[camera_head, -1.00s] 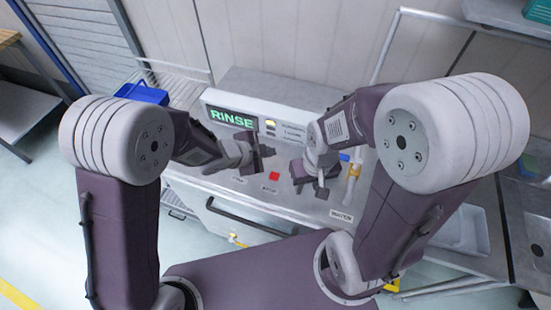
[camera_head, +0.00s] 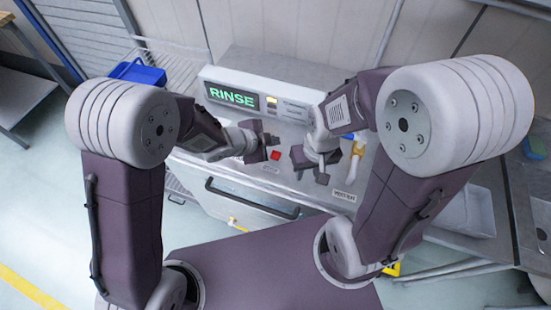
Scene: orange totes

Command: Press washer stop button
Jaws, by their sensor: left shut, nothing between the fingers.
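The washer's sloped panel carries a display (camera_head: 232,95) that reads RINSE in green. A red button (camera_head: 275,156) sits on the washer's top surface, with a small label (camera_head: 270,170) in front of it, too small to read. My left gripper (camera_head: 268,146) is shut and empty, just beyond the red button in the picture and very close to it. Whether it touches the button cannot be told. My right gripper (camera_head: 310,168) is over the surface to the right of the red button. Its dark fingers are small, and their opening is unclear.
A yellow-and-white handle-like part (camera_head: 354,160) and a blue piece stand right of my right gripper. A white label (camera_head: 344,195) and a dark front handle (camera_head: 250,200) are nearer. A blue bin (camera_head: 137,73) is at upper left, a sink (camera_head: 470,210) at right.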

